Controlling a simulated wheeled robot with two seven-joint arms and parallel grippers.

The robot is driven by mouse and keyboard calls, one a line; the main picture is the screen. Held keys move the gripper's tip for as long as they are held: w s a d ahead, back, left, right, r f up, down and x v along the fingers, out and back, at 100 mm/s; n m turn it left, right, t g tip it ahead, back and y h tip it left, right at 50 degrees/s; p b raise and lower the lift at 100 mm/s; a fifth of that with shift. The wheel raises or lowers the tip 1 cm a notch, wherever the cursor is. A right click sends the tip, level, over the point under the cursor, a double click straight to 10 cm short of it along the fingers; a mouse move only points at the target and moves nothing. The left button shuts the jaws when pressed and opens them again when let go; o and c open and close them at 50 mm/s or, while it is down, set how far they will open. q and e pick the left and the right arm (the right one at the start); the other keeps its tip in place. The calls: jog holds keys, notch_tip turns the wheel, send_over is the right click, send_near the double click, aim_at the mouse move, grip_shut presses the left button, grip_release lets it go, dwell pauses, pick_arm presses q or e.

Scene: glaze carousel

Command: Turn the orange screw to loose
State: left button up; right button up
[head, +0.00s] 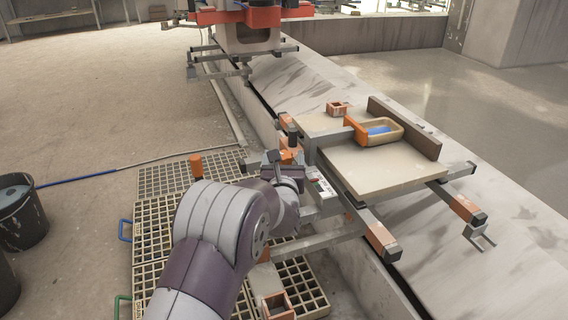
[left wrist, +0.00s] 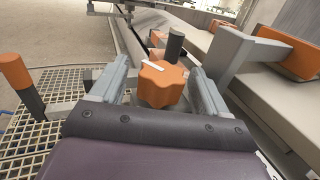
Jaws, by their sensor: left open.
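The orange screw (left wrist: 162,86) is a lobed knob with a white mark on its top, in the middle of the left wrist view. In the head view the orange screw (head: 288,156) shows only in part, behind my gripper at the near left side of the carousel frame. My left gripper (left wrist: 160,80) is open, with one finger on each side of the knob. Gaps seem to show between fingers and knob; I cannot tell if either touches. In the head view my left gripper (head: 284,163) hides much of the screw. My right gripper is not in view.
A dark post (left wrist: 175,43) stands just behind the knob. A board (head: 375,172) on the frame carries an orange-ended tray (head: 380,131). An upright orange-topped handle (head: 196,166) stands left, over floor grating (head: 155,240).

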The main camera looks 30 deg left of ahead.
pick_arm(q)
jog(key=shift+x, duration=1)
jog(key=shift+c, duration=0.3)
jog(key=c, duration=0.9)
jog(key=shift+n+g+y+b, duration=0.35)
jog(key=shift+n+g+y, duration=0.55)
jog(key=shift+y, duration=0.4)
jog(key=shift+s+a+n+g+y, duration=0.1)
jog(key=shift+n+g+y, duration=0.55)
jog(key=shift+n+y, duration=0.1)
jog(key=shift+s+a+n+g+y, duration=0.15)
jog(key=shift+n+g+y, duration=0.5)
jog(key=shift+y, duration=0.1)
jog(key=o, duration=1)
jog(key=shift+c, duration=0.2)
